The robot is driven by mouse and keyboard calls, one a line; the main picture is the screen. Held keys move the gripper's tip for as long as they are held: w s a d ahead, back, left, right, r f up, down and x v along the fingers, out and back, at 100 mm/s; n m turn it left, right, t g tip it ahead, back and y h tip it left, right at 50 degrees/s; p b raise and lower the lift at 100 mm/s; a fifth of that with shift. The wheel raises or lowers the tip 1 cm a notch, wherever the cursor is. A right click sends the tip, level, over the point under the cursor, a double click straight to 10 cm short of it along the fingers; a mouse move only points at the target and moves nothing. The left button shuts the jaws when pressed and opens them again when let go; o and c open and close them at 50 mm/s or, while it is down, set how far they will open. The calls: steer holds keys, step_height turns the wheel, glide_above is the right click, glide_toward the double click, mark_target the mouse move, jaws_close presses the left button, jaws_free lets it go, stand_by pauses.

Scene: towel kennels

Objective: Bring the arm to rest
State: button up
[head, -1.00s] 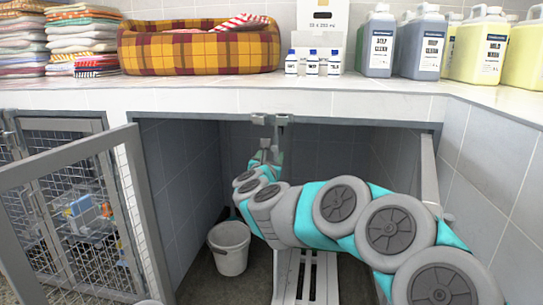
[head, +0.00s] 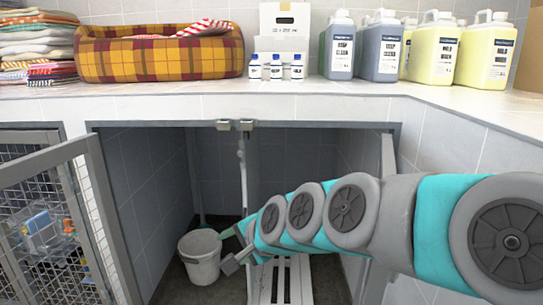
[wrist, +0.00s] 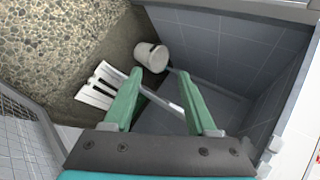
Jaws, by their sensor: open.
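My gripper (wrist: 160,76) is open, with its two green fingers apart and nothing between them in the wrist view. In the head view my gripper (head: 229,248) is at the end of my extended teal and grey arm, in front of the open kennel. It appears close to the white bucket (head: 200,257), but I cannot tell the gap. In the wrist view the bucket (wrist: 151,57) lies beyond the fingertips.
An open mesh door (head: 48,218) is at left. The counter above holds a plaid pet bed (head: 160,55), folded towels (head: 38,50), small bottles (head: 276,67) and several large jugs (head: 433,48).

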steer(key=s+d+f+n+g+h, duration=0.2)
steer(key=s+d+f+n+g, duration=0.1)
steer(key=s+d, duration=0.4)
steer(key=s+d+f+n+g+h, duration=0.2)
steer(key=s+d+f, duration=0.3)
steer(key=s+d, duration=0.3)
steer(key=s+d+f+n+g+h, duration=0.3)
steer(key=s+d, duration=0.5)
steer(key=s, duration=0.6)
steer(key=shift+d+f+n+g, duration=0.15)
steer(key=shift+f+n+g, duration=0.2)
steer(key=shift+f, duration=0.5)
